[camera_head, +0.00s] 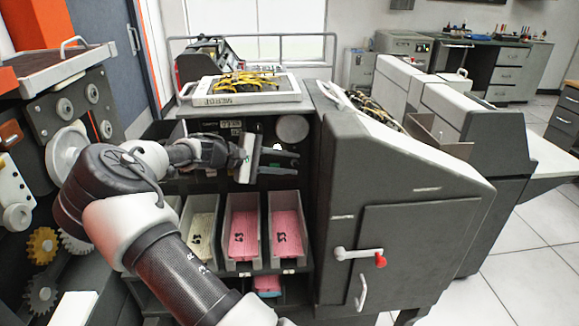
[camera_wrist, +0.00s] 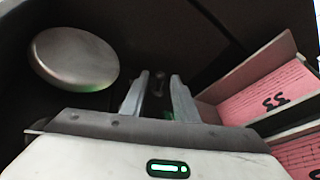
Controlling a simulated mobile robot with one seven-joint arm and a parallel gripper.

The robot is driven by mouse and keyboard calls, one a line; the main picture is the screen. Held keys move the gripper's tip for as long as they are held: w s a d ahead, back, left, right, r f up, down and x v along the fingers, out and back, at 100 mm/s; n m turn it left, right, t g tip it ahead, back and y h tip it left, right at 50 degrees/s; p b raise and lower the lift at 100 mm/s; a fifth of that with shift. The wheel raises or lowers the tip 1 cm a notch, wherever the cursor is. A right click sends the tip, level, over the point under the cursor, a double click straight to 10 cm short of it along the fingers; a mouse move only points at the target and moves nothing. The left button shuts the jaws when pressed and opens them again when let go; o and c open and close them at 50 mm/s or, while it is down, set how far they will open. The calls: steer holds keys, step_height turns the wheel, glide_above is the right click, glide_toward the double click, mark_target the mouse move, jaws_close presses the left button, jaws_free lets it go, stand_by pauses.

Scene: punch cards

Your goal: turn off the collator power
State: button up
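The collator is the dark grey machine (camera_head: 400,205) in the middle of the head view, with a panel labelled "MERGE" (camera_head: 222,101) on top and a dark recess above its card pockets. My gripper (camera_head: 297,162) reaches into this recess from the left. Its two fingers are apart, and I see nothing held. In the wrist view my gripper (camera_wrist: 160,80) points into the dark recess; a small dark upright part (camera_wrist: 158,84) shows between or behind the fingertips. I cannot tell whether it is the power switch, or whether the fingers touch it.
A pale round disc (camera_head: 292,128) sits just above my fingers and shows left of them in the wrist view (camera_wrist: 74,58). Below are trays of pink cards (camera_head: 244,232) and cream cards (camera_head: 200,232). A red-knobbed handle (camera_head: 380,260) is on the cabinet door. Geared machinery (camera_head: 42,245) stands left.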

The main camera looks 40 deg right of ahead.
steer(key=shift+s+d+f, duration=0.1)
steer(key=shift+d, duration=0.25)
jaws_close()
